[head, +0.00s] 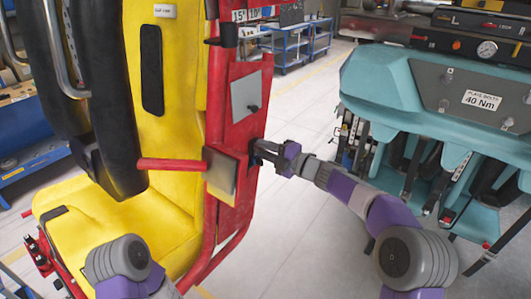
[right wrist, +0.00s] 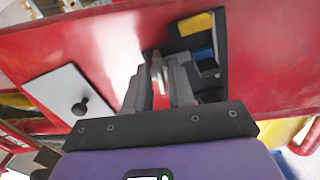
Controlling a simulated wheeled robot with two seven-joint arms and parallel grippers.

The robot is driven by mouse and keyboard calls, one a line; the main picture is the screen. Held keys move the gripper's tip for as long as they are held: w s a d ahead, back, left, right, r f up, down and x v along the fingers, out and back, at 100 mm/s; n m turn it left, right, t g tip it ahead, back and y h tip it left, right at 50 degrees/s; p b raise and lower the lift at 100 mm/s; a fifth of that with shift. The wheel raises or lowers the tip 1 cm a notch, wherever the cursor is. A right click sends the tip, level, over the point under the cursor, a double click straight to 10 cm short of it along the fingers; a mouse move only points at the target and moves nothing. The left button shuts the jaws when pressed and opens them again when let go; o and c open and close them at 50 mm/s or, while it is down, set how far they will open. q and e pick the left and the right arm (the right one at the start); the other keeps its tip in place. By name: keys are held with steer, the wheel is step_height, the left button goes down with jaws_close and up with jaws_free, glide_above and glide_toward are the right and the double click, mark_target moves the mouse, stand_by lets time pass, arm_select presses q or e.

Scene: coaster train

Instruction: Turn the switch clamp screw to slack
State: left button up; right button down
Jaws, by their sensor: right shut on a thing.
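My right gripper (head: 264,151) reaches in from the right to the side of the red panel (head: 236,205) beside the yellow seat. In the right wrist view the gripper (right wrist: 160,88) is shut on a small pale metal piece (right wrist: 157,72), which looks like the clamp screw. The fingers hide most of it, so how far it is turned cannot be told. A black bracket (right wrist: 232,72) with a yellow block (right wrist: 196,24) and a blue part (right wrist: 203,54) sits just beside the fingers on the red panel. My left gripper is not in view.
A grey plate with a black knob (right wrist: 80,107) is on the red panel near the gripper. A red bar (head: 170,164) crosses before the yellow seat (head: 75,215). A teal machine (head: 385,85) stands at right. Open floor (head: 290,235) lies between.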

steer(key=shift+n, duration=0.3)
steer(key=c, duration=1)
jaws_free()
steer(key=shift+o, duration=0.2)
steer(key=v, duration=0.7)
steer(key=shift+s+d, duration=0.2)
steer(key=shift+f, duration=0.1)
